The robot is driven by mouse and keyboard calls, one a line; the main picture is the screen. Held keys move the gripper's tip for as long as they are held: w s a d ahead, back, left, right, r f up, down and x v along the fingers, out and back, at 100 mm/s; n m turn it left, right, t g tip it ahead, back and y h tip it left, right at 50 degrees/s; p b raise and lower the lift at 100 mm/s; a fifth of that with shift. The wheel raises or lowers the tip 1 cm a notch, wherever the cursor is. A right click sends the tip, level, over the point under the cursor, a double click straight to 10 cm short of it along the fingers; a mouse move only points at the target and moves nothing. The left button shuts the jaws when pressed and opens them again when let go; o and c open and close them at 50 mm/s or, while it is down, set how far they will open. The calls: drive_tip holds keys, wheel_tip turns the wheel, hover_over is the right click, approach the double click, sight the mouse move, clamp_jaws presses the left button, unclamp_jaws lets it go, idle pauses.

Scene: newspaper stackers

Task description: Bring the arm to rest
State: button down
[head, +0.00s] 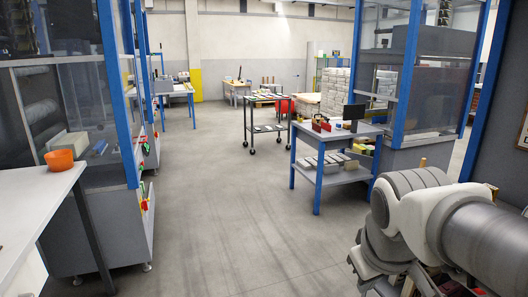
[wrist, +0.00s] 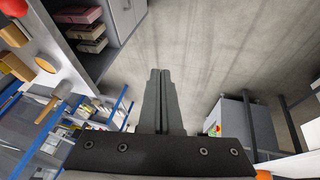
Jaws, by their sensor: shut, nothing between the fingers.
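My arm (head: 450,225) shows at the lower right of the head view, bent, with its thick grey and white links near the camera. My gripper is not clearly visible in the head view. In the wrist view my gripper (wrist: 160,75) points out over the bare grey floor, with its two dark fingers together and nothing between them.
A white counter (head: 25,215) with an orange bowl (head: 60,160) is at the left. A blue-framed table (head: 335,175) and a black cart (head: 265,128) stand ahead. The floor (head: 215,215) between is clear. In the wrist view, shelves with boxes (wrist: 85,30) are at the upper left.

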drive_tip(key=s+a+m+y, duration=0.1)
drive_tip(key=s+a+m, duration=0.15)
drive_tip(key=s, duration=0.35)
wheel_tip(320, 180, up, 14)
drive_tip(key=p, duration=1.4)
drive_tip(key=shift+s+t+p, duration=0.2)
drive_tip(key=shift+t+p, duration=0.1)
drive_tip(key=shift+t, duration=0.1)
drive_tip(key=shift+s+f+m, duration=0.1)
drive_tip(key=shift+f+m, duration=0.05)
drive_tip(key=shift+m, duration=0.1)
